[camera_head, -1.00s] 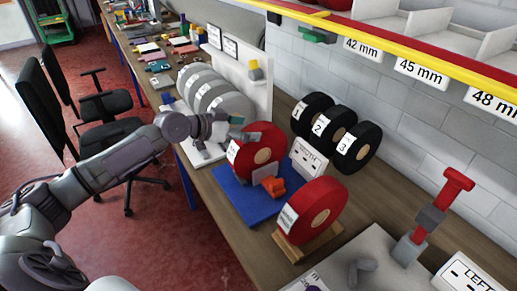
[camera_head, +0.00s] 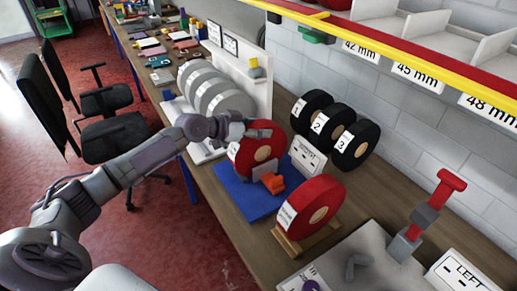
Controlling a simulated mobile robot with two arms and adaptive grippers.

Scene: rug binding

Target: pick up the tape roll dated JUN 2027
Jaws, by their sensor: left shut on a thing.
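A red tape roll (camera_head: 270,146) with a tan core stands upright on a blue mat (camera_head: 236,190). Its white label faces left and is too small to read. My left gripper (camera_head: 258,132) is at the upper part of this roll and is shut on it; the fingers partly cover its rim. A second red tape roll (camera_head: 322,200) stands on a wooden stand (camera_head: 312,241) nearer to me; its label print cannot be made out. My right gripper is not in view.
Several grey rolls (camera_head: 222,95) stand behind the left arm. Black rolls numbered 1, 2 and 3 (camera_head: 355,146) stand by the wall. An orange item (camera_head: 274,184) and a white sign (camera_head: 306,157) are close to the held roll. A red-handled tool (camera_head: 430,210) stands at right.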

